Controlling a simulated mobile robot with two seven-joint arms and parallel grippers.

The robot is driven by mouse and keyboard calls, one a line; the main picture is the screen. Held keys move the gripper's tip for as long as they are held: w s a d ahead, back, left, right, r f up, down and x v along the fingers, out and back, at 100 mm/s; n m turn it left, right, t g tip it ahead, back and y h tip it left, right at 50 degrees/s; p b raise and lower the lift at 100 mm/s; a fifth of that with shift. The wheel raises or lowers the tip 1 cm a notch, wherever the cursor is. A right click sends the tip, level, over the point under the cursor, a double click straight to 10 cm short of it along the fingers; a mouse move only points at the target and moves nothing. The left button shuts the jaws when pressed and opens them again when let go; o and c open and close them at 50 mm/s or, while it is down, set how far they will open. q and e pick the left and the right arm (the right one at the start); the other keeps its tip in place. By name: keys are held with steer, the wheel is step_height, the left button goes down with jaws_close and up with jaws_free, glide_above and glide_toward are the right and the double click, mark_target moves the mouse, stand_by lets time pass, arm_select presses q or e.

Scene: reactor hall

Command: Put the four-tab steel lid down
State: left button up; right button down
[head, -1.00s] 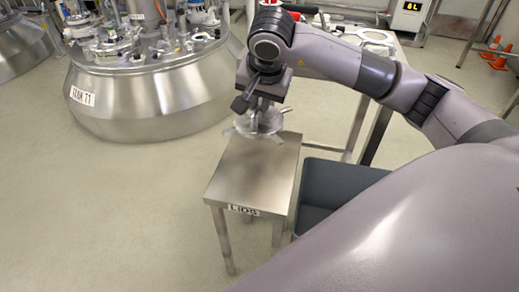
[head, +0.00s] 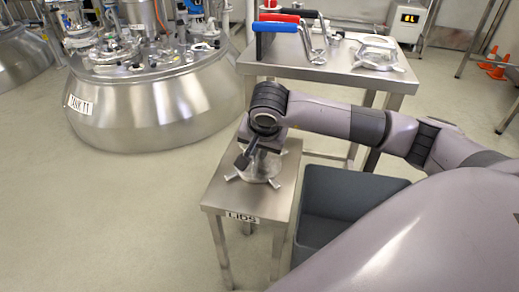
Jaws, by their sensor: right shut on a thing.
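The four-tab steel lid (head: 262,169) is at the top of the small steel table marked LIDS (head: 222,192), toward its middle. Its tabs stick out around its rim, and it looks level and on or just above the tabletop; I cannot tell whether it touches. My right gripper (head: 254,160) is above the lid, pointing down, shut on its raised middle part. The gripper and wrist hide part of the lid. My left gripper is not in view.
A grey open bin (head: 345,185) stands right of the LIDS table. Behind is a larger steel table (head: 290,68) with red-handled and blue-handled tools (head: 290,38) and another steel part (head: 378,54). A big tank (head: 150,112) stands at left. Orange cones (head: 497,68) are far right.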

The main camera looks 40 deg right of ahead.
steer(key=shift+f, duration=0.1)
steer(key=c, duration=1.1)
jaws_free()
